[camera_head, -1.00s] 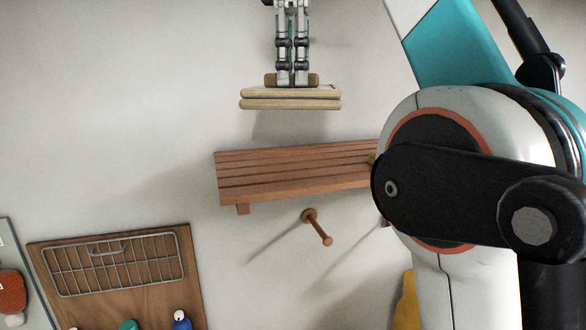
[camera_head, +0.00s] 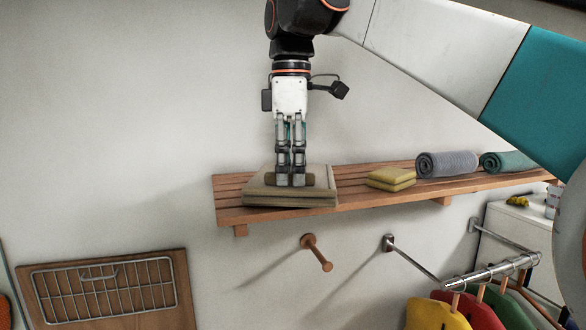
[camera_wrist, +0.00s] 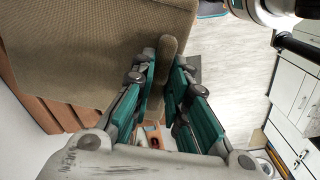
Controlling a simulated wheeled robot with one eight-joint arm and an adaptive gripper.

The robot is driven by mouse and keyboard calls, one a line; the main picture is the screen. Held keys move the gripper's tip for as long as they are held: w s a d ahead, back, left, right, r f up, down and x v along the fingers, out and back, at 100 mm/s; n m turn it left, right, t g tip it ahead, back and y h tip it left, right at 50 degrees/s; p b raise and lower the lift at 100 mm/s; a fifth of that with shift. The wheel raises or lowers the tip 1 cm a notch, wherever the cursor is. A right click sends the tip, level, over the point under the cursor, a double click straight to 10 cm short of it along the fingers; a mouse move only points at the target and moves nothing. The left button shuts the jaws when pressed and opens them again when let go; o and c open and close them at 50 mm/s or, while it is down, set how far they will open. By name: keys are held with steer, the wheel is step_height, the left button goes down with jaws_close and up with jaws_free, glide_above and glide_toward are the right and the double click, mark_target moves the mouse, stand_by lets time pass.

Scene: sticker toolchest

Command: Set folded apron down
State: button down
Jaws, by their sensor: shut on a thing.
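The folded apron (camera_head: 259,190) is a flat tan-brown stack at the left end of the slatted wooden wall shelf (camera_head: 230,210). It appears to rest on the slats, lying flat. My gripper (camera_head: 290,183) points straight down at the apron's near side and is shut on a raised fold or strap of it. In the wrist view the apron (camera_wrist: 80,50) fills the upper left, and my gripper's fingers (camera_wrist: 162,75) pinch its rounded brown part. The underside of the apron is hidden.
On the shelf to the right are a small yellow folded cloth (camera_head: 391,179), a grey rolled towel (camera_head: 446,163) and a green rolled towel (camera_head: 503,161). Below are a wooden peg (camera_head: 317,252) and a metal rail (camera_head: 490,270) with hanging colourful clothes. A wire basket (camera_head: 105,287) hangs lower left.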

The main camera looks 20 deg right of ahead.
steer(key=shift+s+f, duration=0.1)
steer(key=shift+f, duration=0.05)
steer(key=c, duration=1.6)
jaws_free()
steer(key=shift+o, duration=0.2)
step_height(320, 180, up, 12)
steer(key=p, duration=0.1)
